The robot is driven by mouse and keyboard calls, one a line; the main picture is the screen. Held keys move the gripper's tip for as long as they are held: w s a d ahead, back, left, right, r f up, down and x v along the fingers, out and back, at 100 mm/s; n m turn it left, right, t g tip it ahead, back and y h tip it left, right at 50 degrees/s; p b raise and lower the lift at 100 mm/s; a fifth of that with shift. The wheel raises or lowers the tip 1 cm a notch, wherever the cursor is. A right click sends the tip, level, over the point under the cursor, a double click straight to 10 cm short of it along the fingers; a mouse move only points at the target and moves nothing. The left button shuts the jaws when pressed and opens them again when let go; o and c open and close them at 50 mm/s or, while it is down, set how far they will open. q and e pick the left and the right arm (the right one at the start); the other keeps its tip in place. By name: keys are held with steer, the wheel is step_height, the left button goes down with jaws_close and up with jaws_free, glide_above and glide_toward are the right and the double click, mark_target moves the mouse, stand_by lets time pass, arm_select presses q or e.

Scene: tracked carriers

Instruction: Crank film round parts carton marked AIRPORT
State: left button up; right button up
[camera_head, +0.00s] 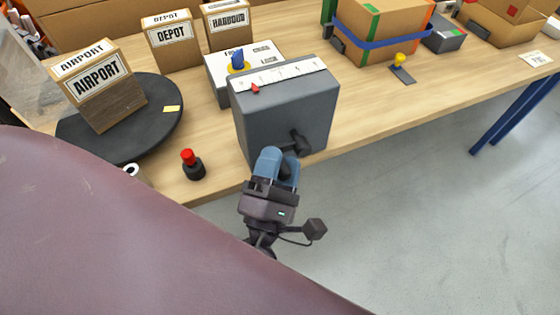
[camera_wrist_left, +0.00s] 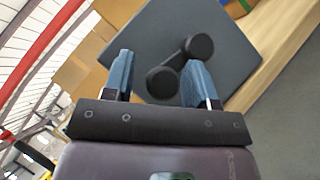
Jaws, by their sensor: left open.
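The carton marked AIRPORT (camera_head: 98,85) stands on a black turntable (camera_head: 160,125) at the left; its lower part looks darker and brownish. A grey box (camera_head: 265,125) stands at the bench's front edge, with a white scale and red pointer (camera_head: 255,88) on top. A black crank (camera_head: 299,142) is on its front face. My left gripper (camera_head: 279,158) is at the crank. In the left wrist view the blue fingers (camera_wrist_left: 160,70) are open, one on each side of the crank's near knob (camera_wrist_left: 162,84); I cannot tell whether they touch it.
A red push button (camera_head: 187,157) stands on the bench left of the grey box. Cartons marked DEPOT (camera_head: 172,45) and HARBOUR (camera_head: 228,28) stand behind. A strapped carton (camera_head: 378,40) is at the back right. Floor is clear at the lower right.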

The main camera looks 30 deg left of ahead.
arm_select(q)
steer(key=shift+c, duration=0.3)
steer(key=c, duration=0.9)
steer(key=shift+o, duration=0.2)
steer(key=shift+f, duration=0.15)
steer(key=shift+f+n+y+b, duration=0.3)
steer(key=shift+n+y, duration=0.1)
steer(key=shift+n, duration=0.3)
steer(key=shift+f+n+t+y, duration=0.3)
steer(key=shift+n+t+y, duration=0.1)
steer(key=shift+n+y, duration=0.4)
steer(key=n+y, duration=0.1)
steer(key=f+n+y+b, duration=0.1)
steer(key=n, duration=0.1)
steer(key=shift+n+y, duration=0.3)
steer(key=shift+y, duration=0.1)
steer(key=n+y, duration=0.2)
steer(key=n, duration=0.1)
steer(key=shift+w+d+f+y, duration=0.1)
steer(key=shift+f+y, duration=0.2)
steer(key=shift+f+n+g+y+b, duration=0.1)
steer(key=shift+n+g+y+b, duration=0.3)
steer(key=shift+n+y, duration=0.4)
